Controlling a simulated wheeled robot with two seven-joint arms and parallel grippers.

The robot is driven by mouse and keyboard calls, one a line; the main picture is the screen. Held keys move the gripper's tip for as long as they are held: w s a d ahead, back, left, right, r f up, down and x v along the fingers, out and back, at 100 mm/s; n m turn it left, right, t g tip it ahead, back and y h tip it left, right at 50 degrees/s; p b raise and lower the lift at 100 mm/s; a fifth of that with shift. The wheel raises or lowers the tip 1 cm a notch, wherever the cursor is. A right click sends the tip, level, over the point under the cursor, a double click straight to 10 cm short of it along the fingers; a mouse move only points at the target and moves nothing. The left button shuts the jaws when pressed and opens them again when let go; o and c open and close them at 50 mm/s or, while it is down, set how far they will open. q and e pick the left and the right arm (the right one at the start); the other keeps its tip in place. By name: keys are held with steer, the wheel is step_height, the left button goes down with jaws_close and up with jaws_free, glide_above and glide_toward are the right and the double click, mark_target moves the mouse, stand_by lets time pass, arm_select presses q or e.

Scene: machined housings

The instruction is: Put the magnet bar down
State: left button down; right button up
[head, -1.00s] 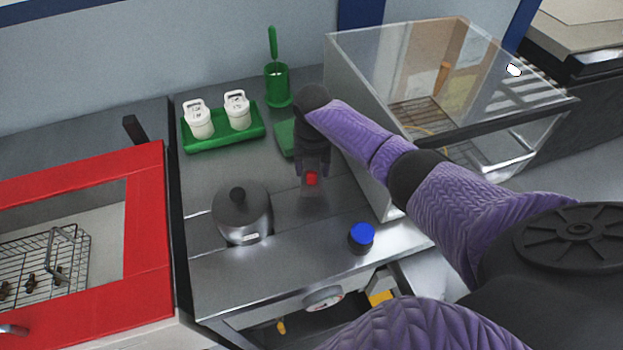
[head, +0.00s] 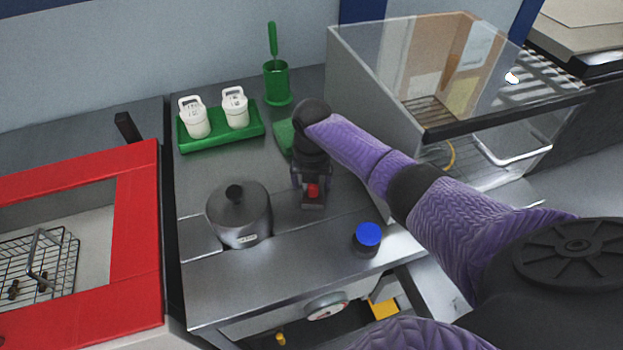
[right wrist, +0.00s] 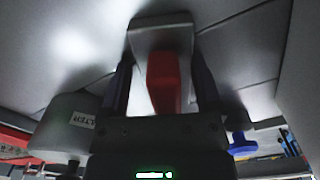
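The magnet bar, a red grip (head: 313,191) on a grey block, is at the middle of the steel bench in the head view. In the right wrist view its red part (right wrist: 163,82) lies between the fingers, with the grey block (right wrist: 160,35) beyond it. My right gripper (head: 312,186) points down over the bar. Its two fingers stand either side of the red part with a gap on each side, so it looks open around the bar. The bar seems to rest on the bench, though the contact is hard to see. My left gripper is not in view.
A lidded grey pot (head: 240,217) stands left of the bar and a blue-capped jar (head: 367,238) to the right. Behind are a green tray (head: 222,141) with two white containers and a green cup (head: 277,84). A clear-walled enclosure (head: 440,133) stands right, a red-framed one (head: 138,235) left.

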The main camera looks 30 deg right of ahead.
steer(key=shift+s+d+f, duration=0.1)
steer(key=shift+s+f, duration=0.25)
steer(key=shift+r, duration=0.1)
steer(key=shift+d+r+p, duration=0.1)
steer(key=shift+r+p, duration=0.25)
steer(key=shift+p, duration=0.05)
step_height(320, 180, up, 12)
steer(key=p, duration=1.1)
steer(key=shift+w+r, duration=0.15)
steer(key=shift+r, duration=0.05)
steer(key=shift+f, duration=0.2)
